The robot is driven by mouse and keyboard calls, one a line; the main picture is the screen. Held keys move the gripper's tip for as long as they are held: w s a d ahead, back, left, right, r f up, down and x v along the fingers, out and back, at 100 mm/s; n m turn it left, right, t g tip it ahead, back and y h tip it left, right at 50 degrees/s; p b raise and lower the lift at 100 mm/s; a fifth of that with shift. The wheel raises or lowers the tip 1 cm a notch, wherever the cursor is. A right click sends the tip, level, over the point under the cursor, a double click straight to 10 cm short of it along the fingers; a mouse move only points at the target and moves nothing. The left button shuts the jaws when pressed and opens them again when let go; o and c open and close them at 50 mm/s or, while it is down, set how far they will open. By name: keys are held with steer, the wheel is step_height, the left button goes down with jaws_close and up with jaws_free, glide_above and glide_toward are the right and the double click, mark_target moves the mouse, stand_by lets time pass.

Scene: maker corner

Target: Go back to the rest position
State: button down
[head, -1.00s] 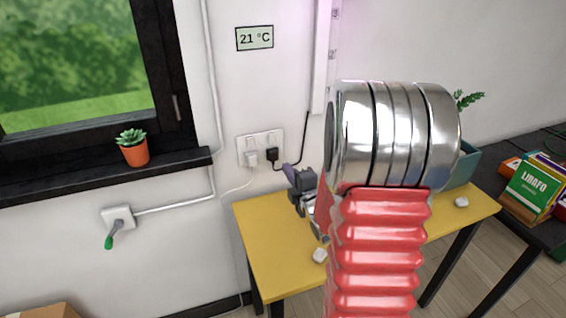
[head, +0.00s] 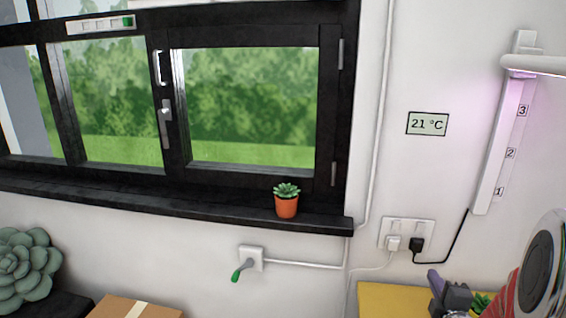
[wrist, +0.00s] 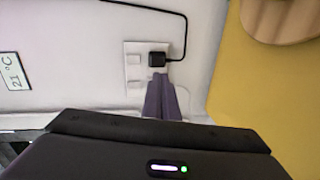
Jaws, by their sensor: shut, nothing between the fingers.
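My gripper (head: 434,277) shows at the lower right of the head view, above the yellow table (head: 383,300). Its purple fingers also show in the wrist view (wrist: 163,80), together and with nothing held between them. Part of my red and silver arm fills the lower right corner of the head view. Most of the arm is out of the frame.
A potted succulent (head: 287,204) stands on the black window sill. A green-tipped lever (head: 238,271) sticks out from the wall below it. A cardboard box (head: 110,308) is at the lower left. A round wooden thing (wrist: 280,20) lies on the table.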

steer(key=s+f+m+g, duration=0.2)
steer(key=f+m, duration=0.1)
steer(key=s+d+f+m+g, duration=0.1)
steer(key=s+f+m+g, duration=0.4)
steer(key=f, duration=0.2)
steer(key=shift+s+d+m, duration=0.15)
steer(key=shift+s+m, duration=0.25)
steer(key=s+a+r+m+g+y, duration=0.1)
steer(key=s+a+r, duration=0.4)
steer(key=a, duration=0.4)
steer(key=s+a+r+m+g+y, duration=0.1)
steer(key=s+a+r, duration=0.4)
steer(key=a, duration=0.5)
steer(key=s+a+r+m+y, duration=0.2)
steer(key=s+a+r+m, duration=0.1)
steer(key=a+r, duration=0.6)
steer(key=shift+s+a+g, duration=0.4)
steer(key=shift+s+a, duration=0.2)
steer(key=shift+s, duration=0.3)
steer(key=shift+f, duration=0.1)
